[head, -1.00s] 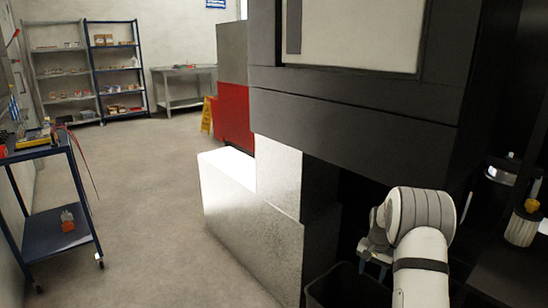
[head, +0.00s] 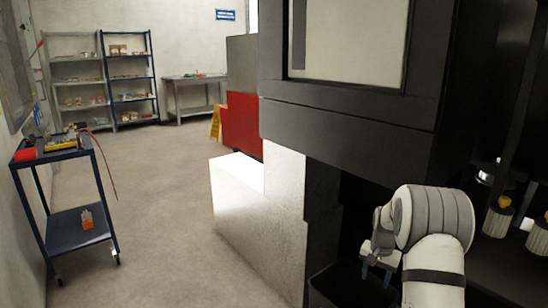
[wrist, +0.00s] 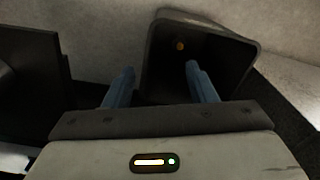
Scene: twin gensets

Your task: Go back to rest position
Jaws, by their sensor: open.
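My gripper (head: 378,272) is at the lower right of the head view, in front of the dark genset housing (head: 345,118). In the wrist view its two blue fingers (wrist: 157,88) stand wide apart with nothing between them. A dark open bin (wrist: 252,58) lies beyond the fingertips in the wrist view. A small orange-yellow thing (wrist: 180,46) shows inside the bin. The bin also shows under my gripper in the head view (head: 335,290), partly hidden by my arm.
A blue cart (head: 75,225) with tools on top stands at the left. Shelves (head: 130,85) and a metal table (head: 193,95) are at the back, near a yellow floor sign (head: 216,122). Yellow-capped filters (head: 498,216) are at the right. The floor between cart and genset is clear.

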